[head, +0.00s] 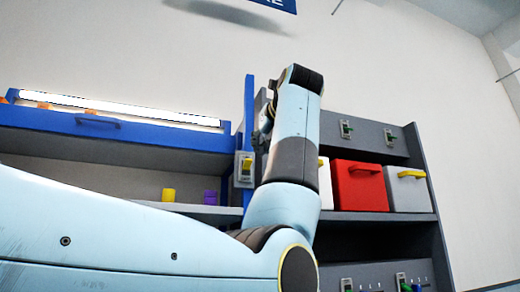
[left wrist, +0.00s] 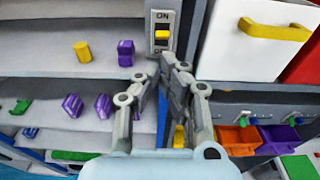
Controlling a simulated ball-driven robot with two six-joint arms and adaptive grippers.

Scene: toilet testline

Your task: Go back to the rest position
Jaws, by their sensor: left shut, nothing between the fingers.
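My left arm reaches up in the middle of the head view, and its gripper (head: 262,130) shows partly, beside the blue post. In the left wrist view my left gripper (left wrist: 160,78) is shut and empty. Its fingertips are just below a switch panel (left wrist: 162,20) marked ON, with a yellow toggle. I cannot tell whether the fingers touch the panel. My right gripper is in neither view.
A shelf unit holds a yellow cylinder (left wrist: 82,51) and purple pieces (left wrist: 125,53). Orange and purple trays (left wrist: 238,138) sit lower right.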

